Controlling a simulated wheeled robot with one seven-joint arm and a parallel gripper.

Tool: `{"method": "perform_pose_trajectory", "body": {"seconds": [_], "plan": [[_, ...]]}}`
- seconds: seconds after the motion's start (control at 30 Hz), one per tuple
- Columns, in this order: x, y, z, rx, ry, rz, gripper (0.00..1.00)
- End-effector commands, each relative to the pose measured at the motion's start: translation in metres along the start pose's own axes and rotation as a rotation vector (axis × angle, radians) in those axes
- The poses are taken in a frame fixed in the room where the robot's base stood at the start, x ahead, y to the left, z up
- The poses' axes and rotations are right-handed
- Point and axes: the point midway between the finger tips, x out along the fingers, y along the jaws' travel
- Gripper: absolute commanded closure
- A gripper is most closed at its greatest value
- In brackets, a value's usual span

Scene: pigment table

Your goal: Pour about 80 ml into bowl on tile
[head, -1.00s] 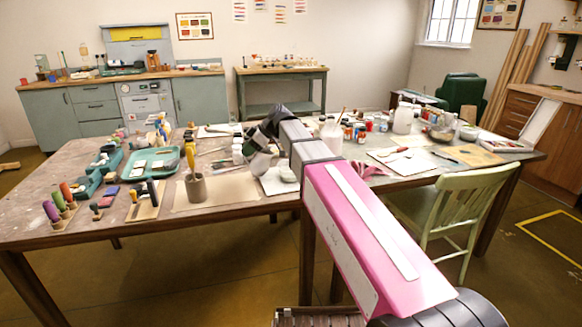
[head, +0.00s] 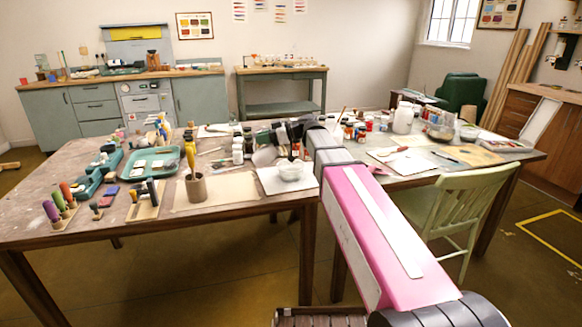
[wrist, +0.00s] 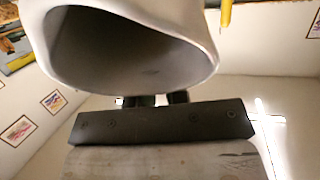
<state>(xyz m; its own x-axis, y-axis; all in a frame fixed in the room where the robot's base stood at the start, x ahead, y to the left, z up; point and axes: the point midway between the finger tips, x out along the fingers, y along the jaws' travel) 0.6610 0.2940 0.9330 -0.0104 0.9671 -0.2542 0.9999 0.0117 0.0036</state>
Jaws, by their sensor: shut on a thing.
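A white bowl (head: 291,171) sits on a pale square tile (head: 272,185) near the front edge of the table. My gripper (head: 281,136) is shut on a pale grey-white vessel (head: 264,156), held just behind and left of the bowl. In the wrist view the vessel (wrist: 190,35) shows its wide open mouth and grey inner wall, with the dark fingers of my gripper (wrist: 152,100) below it. The vessel looks tilted. I see no clear liquid in it, and the bowl's contents are too small to tell.
A brown pot with brushes (head: 196,188) stands on a board left of the tile. White jars (head: 238,150) stand behind it. A teal tray (head: 152,162) is further left. Several paint jars and a large white jar (head: 403,120) are at the right. A green chair (head: 450,200) stands in front.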

Motion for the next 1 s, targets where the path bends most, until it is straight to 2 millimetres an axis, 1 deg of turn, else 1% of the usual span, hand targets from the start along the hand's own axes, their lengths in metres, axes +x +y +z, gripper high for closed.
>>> {"method": "perform_pose_trajectory", "body": {"seconds": [0.13, 1.0], "plan": [[-0.003, 0.0, -0.002, 0.001, 0.029, 0.001, 1.0], [-0.013, 0.0, 0.006, 0.003, 0.19, 0.002, 1.0]]}}
